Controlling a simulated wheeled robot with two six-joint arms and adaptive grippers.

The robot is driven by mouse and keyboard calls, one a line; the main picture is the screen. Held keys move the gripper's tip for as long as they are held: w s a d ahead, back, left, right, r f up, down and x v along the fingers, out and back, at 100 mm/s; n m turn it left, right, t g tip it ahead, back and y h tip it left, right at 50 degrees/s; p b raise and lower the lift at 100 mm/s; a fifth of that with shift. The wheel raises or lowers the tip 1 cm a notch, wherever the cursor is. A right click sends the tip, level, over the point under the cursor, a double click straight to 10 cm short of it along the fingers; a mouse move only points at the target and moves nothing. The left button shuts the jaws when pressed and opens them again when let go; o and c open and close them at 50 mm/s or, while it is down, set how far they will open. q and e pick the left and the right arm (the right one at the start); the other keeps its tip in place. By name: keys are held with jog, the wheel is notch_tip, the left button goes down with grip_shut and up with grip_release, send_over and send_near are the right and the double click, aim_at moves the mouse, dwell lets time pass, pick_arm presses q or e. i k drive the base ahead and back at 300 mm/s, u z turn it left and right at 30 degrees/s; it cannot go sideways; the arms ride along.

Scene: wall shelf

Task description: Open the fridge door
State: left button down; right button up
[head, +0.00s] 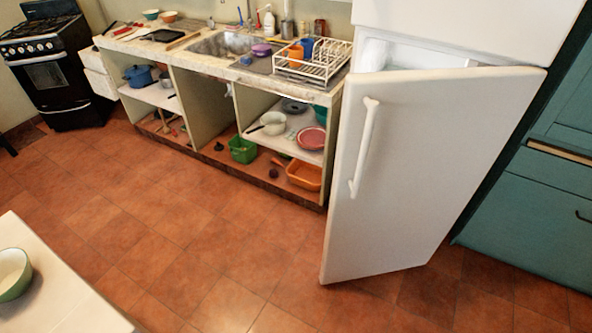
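The white fridge stands at the right in the head view, with its upper part (470,22) cut off by the top edge. Its lower door (415,170) is partly open and swung out toward me. A gap at the door's top shows some of the pale interior (400,52). A long white vertical handle (364,148) sits near the door's left edge. Most of the inside is hidden behind the door. Neither of my grippers is in view, and nothing is seen touching the door.
A counter (130,42) with sink, dish rack (315,62) and open shelves stands left of the fridge. A black stove (50,65) is at far left. A teal cabinet (535,205) is at right. A white table (60,290) is at lower left. The tiled floor (215,235) between is clear.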

aim_at(413, 147)
jog(key=z, duration=0.25)
jog(key=i, duration=1)
jog(key=z, duration=0.65)
